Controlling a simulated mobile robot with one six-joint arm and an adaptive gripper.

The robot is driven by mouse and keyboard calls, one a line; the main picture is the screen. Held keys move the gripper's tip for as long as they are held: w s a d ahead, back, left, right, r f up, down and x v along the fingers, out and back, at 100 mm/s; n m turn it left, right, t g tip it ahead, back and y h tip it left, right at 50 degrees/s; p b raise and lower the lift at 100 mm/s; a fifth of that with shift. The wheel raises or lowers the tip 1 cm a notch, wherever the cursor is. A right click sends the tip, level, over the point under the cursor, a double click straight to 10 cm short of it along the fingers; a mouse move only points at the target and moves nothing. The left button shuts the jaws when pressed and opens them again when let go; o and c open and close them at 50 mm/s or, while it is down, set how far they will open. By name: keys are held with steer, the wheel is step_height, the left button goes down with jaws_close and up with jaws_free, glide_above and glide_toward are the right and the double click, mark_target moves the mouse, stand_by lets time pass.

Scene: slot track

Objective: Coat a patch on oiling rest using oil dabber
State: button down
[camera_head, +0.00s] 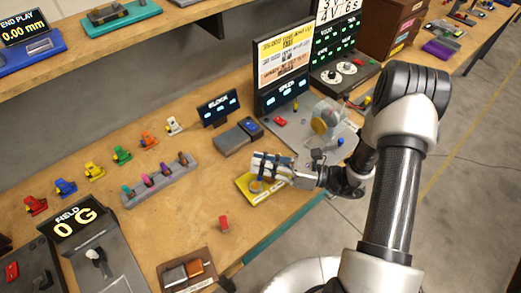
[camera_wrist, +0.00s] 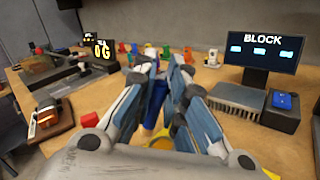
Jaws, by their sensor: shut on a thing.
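My gripper (camera_head: 258,164) is low over a yellow tray, which I take to be the oiling rest (camera_head: 262,198). In the wrist view the gripper (camera_wrist: 163,72) is shut on a slim dark-blue handle, which looks like the oil dabber (camera_wrist: 154,106). The handle stands between the fingers, and its lower end is hidden. A round yellow-orange spot (camera_wrist: 161,143) shows below the fingers. The fingers cover much of the tray in the head view, and I cannot tell whether the dabber touches it.
A grey box with a blue button (camera_head: 238,136) and the BLOCK display (camera_head: 218,109) stand behind. A grey rack (camera_head: 160,180) with coloured pegs is to the left. A small red block (camera_head: 223,223) and a brown tray (camera_head: 187,271) lie in front. The bench between them is clear.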

steer(key=shift+r+p, duration=1.35)
steer(key=shift+r, duration=0.55)
steer(key=shift+a, duration=0.15)
